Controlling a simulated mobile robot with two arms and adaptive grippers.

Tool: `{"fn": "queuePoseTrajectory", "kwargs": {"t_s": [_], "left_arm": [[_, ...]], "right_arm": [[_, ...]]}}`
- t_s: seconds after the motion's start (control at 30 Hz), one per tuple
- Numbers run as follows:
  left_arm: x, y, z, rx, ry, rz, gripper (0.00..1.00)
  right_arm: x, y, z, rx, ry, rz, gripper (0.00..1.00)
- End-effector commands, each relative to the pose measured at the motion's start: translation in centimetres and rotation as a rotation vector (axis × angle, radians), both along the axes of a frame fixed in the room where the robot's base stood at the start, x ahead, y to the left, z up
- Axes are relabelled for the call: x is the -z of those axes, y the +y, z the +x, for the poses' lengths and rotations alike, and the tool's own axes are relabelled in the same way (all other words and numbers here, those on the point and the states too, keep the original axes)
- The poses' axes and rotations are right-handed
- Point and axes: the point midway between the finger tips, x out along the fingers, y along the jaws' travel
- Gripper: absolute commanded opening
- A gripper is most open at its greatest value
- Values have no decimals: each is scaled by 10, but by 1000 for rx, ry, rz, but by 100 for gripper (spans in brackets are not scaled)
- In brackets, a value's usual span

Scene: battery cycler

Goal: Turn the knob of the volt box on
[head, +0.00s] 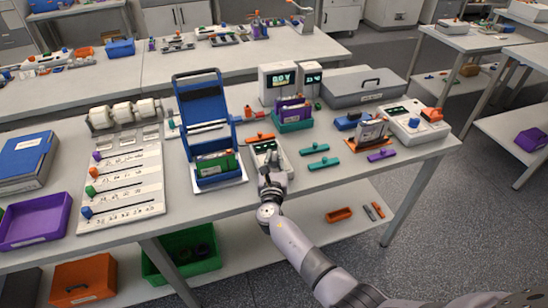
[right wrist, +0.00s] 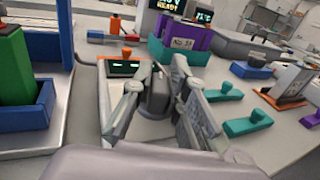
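A small pale box (head: 261,149) stands near the table's front edge in the head view, partly hidden by my right gripper (head: 268,176). Its label is not readable; it appears to be the volt box. In the right wrist view, its dark display (right wrist: 125,68) shows two green dashes. A dark grey knob (right wrist: 157,100) stands between the two fingers of my right gripper (right wrist: 160,88). The fingers are spread apart around the knob, with a visible gap on the right side. Contact on the left side cannot be told. My left gripper is not in view.
A blue-framed stand (head: 207,115) rises close to the left of the box. Teal pieces (head: 322,163) lie to the right. A white display unit (head: 279,81) stands behind, with a purple block in a teal holder (head: 292,123).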

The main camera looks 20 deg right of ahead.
Motion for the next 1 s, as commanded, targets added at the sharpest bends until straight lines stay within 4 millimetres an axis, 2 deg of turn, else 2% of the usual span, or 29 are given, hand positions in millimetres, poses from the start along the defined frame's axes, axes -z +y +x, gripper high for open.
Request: {"fn": "queuePoseTrajectory", "kwargs": {"t_s": [0.3,0.67,0.87,1.0], "left_arm": [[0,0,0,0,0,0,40],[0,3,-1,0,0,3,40],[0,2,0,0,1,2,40],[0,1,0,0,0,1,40]], "right_arm": [[3,-1,-1,1,4,0,35],[1,1,-3,-1,2,0,35],[2,8,-27,-1,3,3,35],[3,18,-56,-1,3,2,35]]}}
